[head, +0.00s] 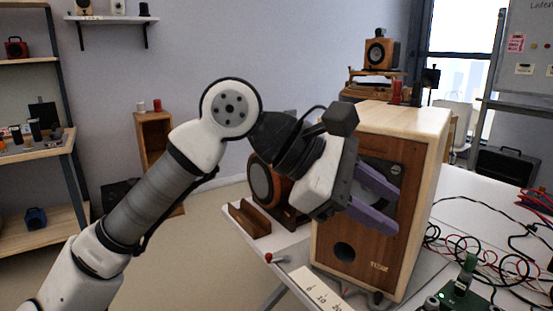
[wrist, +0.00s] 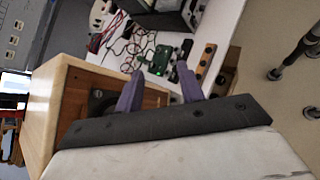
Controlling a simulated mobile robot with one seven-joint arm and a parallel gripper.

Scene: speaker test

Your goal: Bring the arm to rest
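My gripper (head: 397,212) has two purple fingers spread apart with nothing between them. In the head view it is in front of the wooden front of a large speaker cabinet (head: 432,140); I cannot tell whether it touches it. The arm reaches in from the lower left and bends down at the elbow. The fingers hide part of the cabinet's front, including much of the dark driver area. In the wrist view the open fingers (wrist: 160,70) show with the cabinet's pale side (wrist: 62,108) at the left.
The white table (head: 480,195) holds tangled cables (head: 500,238) and a green circuit board (head: 462,292) right of the cabinet. An orange-ringed speaker (head: 263,182) and a brown wooden holder (head: 249,218) stand to its left. Shelves (head: 30,145) line the far left. Floor (head: 190,245) is clear between.

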